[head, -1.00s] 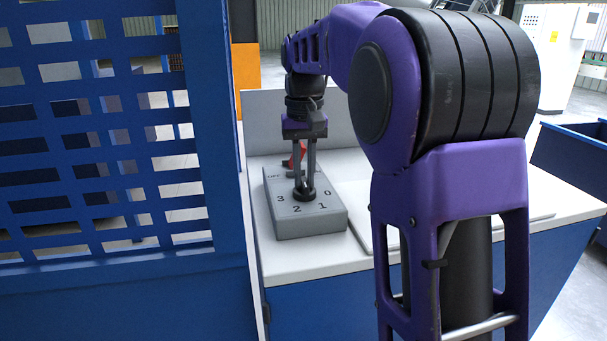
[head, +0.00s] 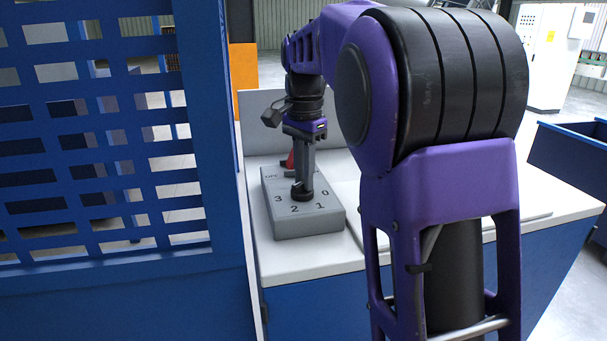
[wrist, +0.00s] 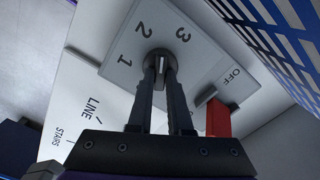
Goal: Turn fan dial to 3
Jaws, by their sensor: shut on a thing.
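The fan dial (head: 301,192) is a small round black knob on top of a grey control box (head: 310,226) marked 0, 1, 2, 3. My gripper (head: 302,184) points straight down and is shut on the dial. The wrist view shows the dial (wrist: 159,60) between the fingertips of my gripper (wrist: 160,66), with a pale mark on its top. The 1, 2 and 3 show beside it there; the 0 is hidden. I cannot tell which number the dial points at.
A red switch (wrist: 218,118) beside the word OFF stands on the box, close to my fingers. The box sits on a white counter (head: 290,264). A blue slatted panel (head: 100,130) rises at the left. The counter right of the box holds a flat pale plate.

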